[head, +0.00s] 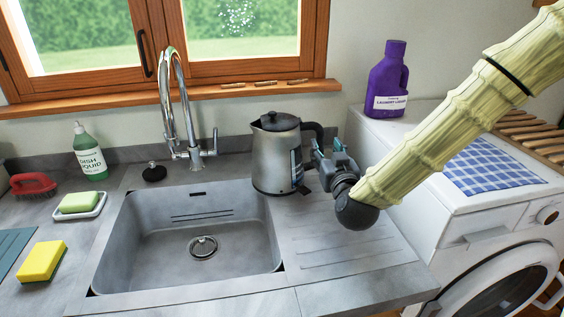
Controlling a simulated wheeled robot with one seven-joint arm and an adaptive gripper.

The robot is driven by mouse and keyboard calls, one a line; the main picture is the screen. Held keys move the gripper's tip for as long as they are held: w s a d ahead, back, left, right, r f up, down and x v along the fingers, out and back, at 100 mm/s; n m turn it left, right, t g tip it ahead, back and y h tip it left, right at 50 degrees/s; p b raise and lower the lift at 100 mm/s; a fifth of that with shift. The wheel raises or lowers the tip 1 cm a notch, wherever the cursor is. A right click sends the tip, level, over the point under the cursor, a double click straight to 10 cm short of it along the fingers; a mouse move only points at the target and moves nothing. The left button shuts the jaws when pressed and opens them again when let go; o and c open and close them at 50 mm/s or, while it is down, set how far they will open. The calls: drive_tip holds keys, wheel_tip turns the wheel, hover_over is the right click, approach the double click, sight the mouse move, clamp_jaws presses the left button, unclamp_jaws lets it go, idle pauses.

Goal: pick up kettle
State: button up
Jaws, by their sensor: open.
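The kettle (272,158) is grey metal with a dark lid and a dark handle on its right side. It stands upright at the back right of the sink, at the edge of the draining board. My gripper (318,168) is at the kettle's right side, by the handle, reached from the right. Its jaws are open. The lower part of the handle is partly hidden by the gripper, and I cannot tell whether the fingers touch it.
The tap (184,110) rises behind the sink (190,245), left of the kettle. A purple laundry bottle (387,82) stands on the washing machine (470,215) at right. The draining board's front (345,245) is clear.

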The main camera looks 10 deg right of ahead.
sight(322, 143)
drive_tip(key=shift+w+d+f, duration=0.15)
drive_tip(key=shift+w+f, duration=0.05)
drive_tip(key=shift+w, duration=0.5)
drive_tip(key=shift+w+r, duration=0.15)
drive_tip(key=shift+r, duration=0.05)
drive_tip(key=shift+w, duration=0.25)
drive_tip(key=shift+w+f+p, duration=0.2)
drive_tip(key=shift+w+p, duration=0.4)
drive_tip(key=shift+w, duration=1.55)
clamp_jaws()
